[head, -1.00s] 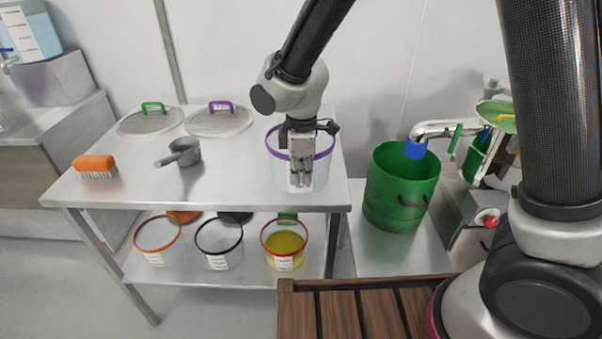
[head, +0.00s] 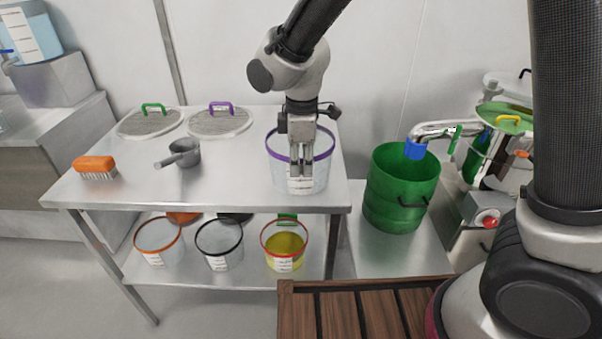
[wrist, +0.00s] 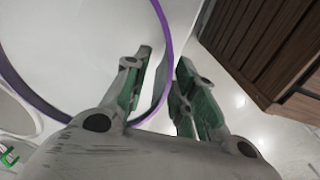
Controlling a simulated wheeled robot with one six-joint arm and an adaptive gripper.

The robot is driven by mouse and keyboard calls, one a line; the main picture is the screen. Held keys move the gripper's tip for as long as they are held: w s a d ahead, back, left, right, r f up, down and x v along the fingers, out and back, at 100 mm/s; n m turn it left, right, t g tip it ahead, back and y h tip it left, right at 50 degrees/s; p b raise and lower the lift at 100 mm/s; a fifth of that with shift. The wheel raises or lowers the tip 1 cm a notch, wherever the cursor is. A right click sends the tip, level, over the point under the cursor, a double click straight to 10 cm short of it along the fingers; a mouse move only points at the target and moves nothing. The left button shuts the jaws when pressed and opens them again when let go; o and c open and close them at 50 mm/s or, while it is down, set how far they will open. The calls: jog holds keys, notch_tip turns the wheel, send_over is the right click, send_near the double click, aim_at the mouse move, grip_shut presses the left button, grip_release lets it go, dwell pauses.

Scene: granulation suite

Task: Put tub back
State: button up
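A clear tub with a purple rim (head: 325,176) and a white label stands upright on the right end of the steel table's top. My gripper (head: 300,172) points down at the tub's front side. In the wrist view, the purple rim (wrist: 168,45) passes between the fingers of my gripper (wrist: 166,80). One finger is over the tub's inside and the other is outside the wall. A gap shows between the fingers, so they are open and not closed on the wall. The tub looks empty from above, though my gripper hides part of its front.
The table top (head: 235,185) also holds two lids (head: 220,122), a grey scoop (head: 183,153) and an orange brush (head: 95,165). Three tubs stand on the lower shelf (head: 195,278). A green bin (head: 402,190) is close on the right, and a brown slatted surface (head: 345,315) is in front.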

notch_tip(320, 180, up, 8)
jog(key=shift+s, duration=0.25)
jog(key=d+r+m+t, duration=0.1)
jog(key=d+r+m, duration=0.3)
jog(key=d, duration=0.5)
jog(key=d+r+m, duration=0.3)
jog(key=d, duration=0.6)
jog(key=s+d+r+m+t, duration=0.2)
jog(key=s+d+m, duration=0.9)
jog(key=s+d, duration=0.4)
jog(key=shift+s+d, duration=0.15)
jog(key=shift+d, duration=0.8)
jog(key=shift+d, duration=0.1)
